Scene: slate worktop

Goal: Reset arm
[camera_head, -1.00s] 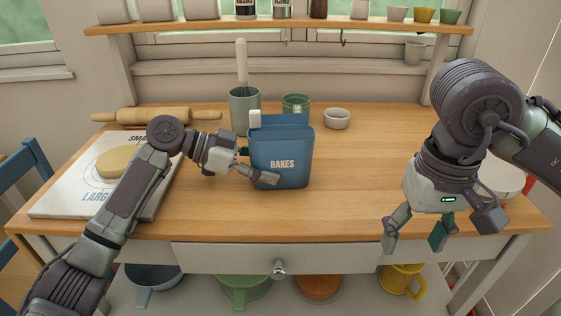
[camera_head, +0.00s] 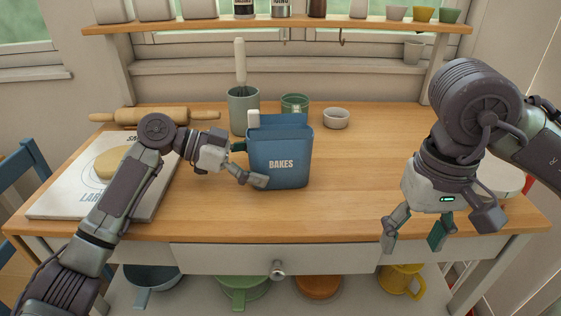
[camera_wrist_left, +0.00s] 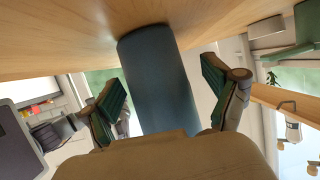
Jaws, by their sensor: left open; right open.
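My left gripper (camera_head: 246,163) is open at the left side of the blue BAKES container (camera_head: 292,163), which stands upright on the wooden worktop. In the left wrist view, the two green-padded fingers of the left gripper (camera_wrist_left: 165,95) are spread, with the container (camera_wrist_left: 158,80) between or just beyond them. I cannot tell whether they touch it. My right gripper (camera_head: 416,236) is open and empty, hanging over the front right edge of the worktop.
A whisk in a green pot (camera_head: 243,112), a green cup (camera_head: 295,104) and a small bowl (camera_head: 336,119) stand behind the container. A rolling pin (camera_head: 150,116) and a board with dough (camera_head: 60,195) lie left. The worktop's right middle (camera_head: 370,165) is clear.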

